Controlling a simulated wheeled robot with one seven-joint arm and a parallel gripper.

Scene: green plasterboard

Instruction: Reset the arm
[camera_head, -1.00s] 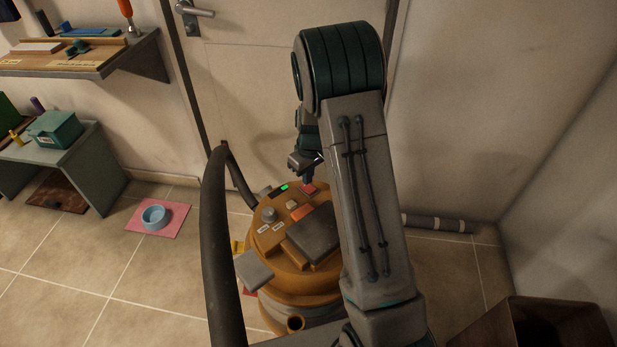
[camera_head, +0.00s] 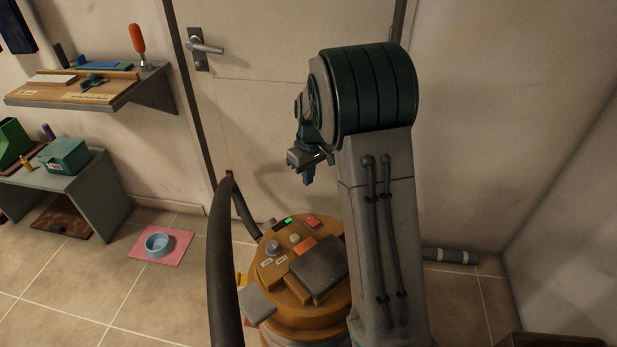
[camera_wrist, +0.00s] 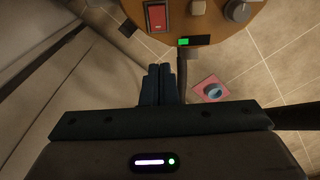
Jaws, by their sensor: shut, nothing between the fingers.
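My arm rises in front of the orange-brown round machine (camera_head: 272,268) in the head view and bends down at its far end. My gripper (camera_head: 308,181) hangs above the back of the machine, clear of its top. In the wrist view my gripper's blue fingers (camera_wrist: 158,84) are together with nothing between them. A red switch (camera_head: 313,223) sits on the machine's top and also shows in the wrist view (camera_wrist: 158,16). A small display lit green (camera_head: 287,220) is beside it.
A dark hose (camera_head: 222,260) arches up left of the machine. A door (camera_head: 270,110) stands behind. A shelf with tools (camera_head: 130,92) and a low bench (camera_head: 100,190) are at the left. A blue bowl (camera_head: 158,243) rests on a pink mat (camera_head: 180,250). Open floor lies left.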

